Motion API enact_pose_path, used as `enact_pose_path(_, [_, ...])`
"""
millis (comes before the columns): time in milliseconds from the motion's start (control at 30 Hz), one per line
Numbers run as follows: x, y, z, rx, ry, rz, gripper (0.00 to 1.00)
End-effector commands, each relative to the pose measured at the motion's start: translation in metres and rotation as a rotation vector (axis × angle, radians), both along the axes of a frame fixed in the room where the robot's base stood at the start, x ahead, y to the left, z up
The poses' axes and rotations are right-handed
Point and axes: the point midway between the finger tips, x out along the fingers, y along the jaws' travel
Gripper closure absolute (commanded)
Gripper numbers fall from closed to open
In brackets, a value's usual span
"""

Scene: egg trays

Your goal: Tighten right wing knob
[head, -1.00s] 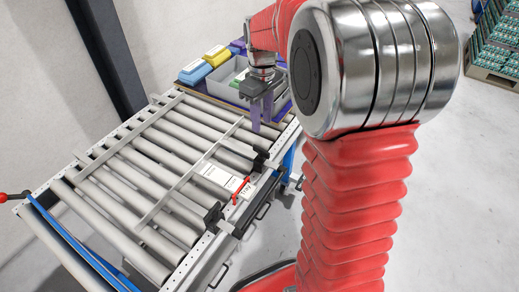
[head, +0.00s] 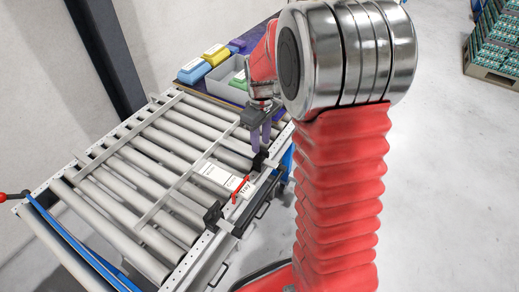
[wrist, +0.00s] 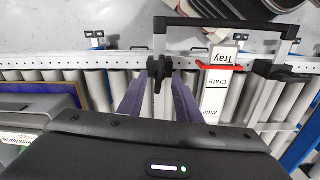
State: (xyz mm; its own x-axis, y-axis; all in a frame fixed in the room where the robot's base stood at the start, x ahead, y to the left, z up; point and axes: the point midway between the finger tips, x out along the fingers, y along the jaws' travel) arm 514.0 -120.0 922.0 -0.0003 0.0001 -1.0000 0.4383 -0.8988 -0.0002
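Two black wing knobs sit along the near side rail of the roller conveyor. The far one (head: 259,160), further right in the head view, also shows in the wrist view (wrist: 159,70). The other knob (head: 213,215) is nearer the camera, and is at the right in the wrist view (wrist: 268,69). My gripper (head: 260,144) points down just above the far knob. Its purple fingers (wrist: 160,86) are apart, one on each side of that knob in the wrist view. I cannot tell whether they touch it.
A white label strip with Tray, Crate and Wide (wrist: 216,95) and a red pointer (wrist: 219,67) lie between the knobs. A black handle (wrist: 225,24) runs outside the rail. A grey bin (head: 226,84) and blue and yellow boxes (head: 215,55) stand behind the conveyor.

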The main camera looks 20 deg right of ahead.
Motion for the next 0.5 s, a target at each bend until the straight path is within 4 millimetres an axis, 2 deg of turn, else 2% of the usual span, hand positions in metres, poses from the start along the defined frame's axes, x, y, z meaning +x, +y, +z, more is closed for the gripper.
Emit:
enact_pose_path(200, [-0.001, 0.0, -0.03, 0.0, 0.002, 0.0, 0.69])
enact_pose_path(333, [-0.001, 0.0, -0.04, 0.0, 0.001, -0.001, 0.69])
enact_pose_path(500, [-0.001, 0.0, -0.042, 0.0, 0.0, -0.001, 0.69])
